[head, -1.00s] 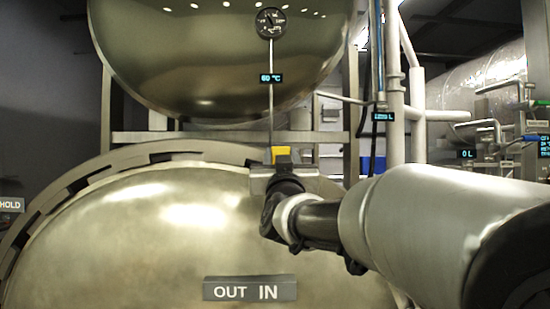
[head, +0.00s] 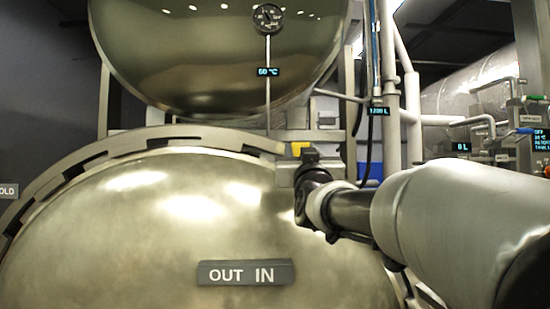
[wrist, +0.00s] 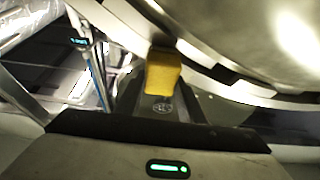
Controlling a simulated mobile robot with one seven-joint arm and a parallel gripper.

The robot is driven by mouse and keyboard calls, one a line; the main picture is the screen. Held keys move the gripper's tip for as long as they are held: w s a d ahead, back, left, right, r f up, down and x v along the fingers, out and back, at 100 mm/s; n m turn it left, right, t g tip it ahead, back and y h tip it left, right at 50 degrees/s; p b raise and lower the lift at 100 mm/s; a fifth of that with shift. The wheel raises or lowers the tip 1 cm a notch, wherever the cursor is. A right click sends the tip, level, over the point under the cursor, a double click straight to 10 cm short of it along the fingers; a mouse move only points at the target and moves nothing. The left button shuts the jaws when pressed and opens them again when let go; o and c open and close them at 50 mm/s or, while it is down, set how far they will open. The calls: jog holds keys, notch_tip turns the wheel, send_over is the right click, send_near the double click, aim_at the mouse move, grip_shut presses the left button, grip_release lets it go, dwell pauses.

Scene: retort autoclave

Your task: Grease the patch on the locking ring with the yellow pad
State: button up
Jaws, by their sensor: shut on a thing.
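The yellow pad (head: 301,148) shows at the tip of my gripper (head: 304,157) in the head view. In the wrist view the yellow pad (wrist: 162,76) stands out from between the fingers of my gripper (wrist: 160,104), which is shut on it. The locking ring (head: 185,132) is the pale slotted arc around the big metal door. In the wrist view the ring (wrist: 205,58) runs close beyond the pad. A dark area lies at the pad's far end; I cannot tell whether it is the patch or whether the pad touches the ring.
The domed door (head: 150,220) with an OUT IN plate (head: 245,273) fills the lower left. A rounded metal tank (head: 220,60) with a gauge (head: 267,18) hangs above. White upright pipes (head: 390,90) stand right of my gripper, with valves and displays farther right.

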jog(key=shift+d+f+b, duration=0.25)
jog(key=shift+d+b, duration=0.15)
jog(key=shift+d, duration=0.1)
jog(key=shift+d+f+b, duration=0.25)
jog(key=shift+d+b, duration=0.1)
jog(key=shift+d, duration=0.1)
jog(key=d+b, duration=0.1)
jog(key=d+f+b, duration=0.1)
jog(key=d+b, duration=0.1)
jog(key=shift+d+f+b, duration=0.3)
jog(key=shift+f+b, duration=0.05)
jog(key=shift+b, duration=0.05)
jog(key=s+b, duration=0.3)
jog(key=s, duration=0.3)
jog(key=shift+b, duration=0.35)
jog(key=shift+s, duration=0.15)
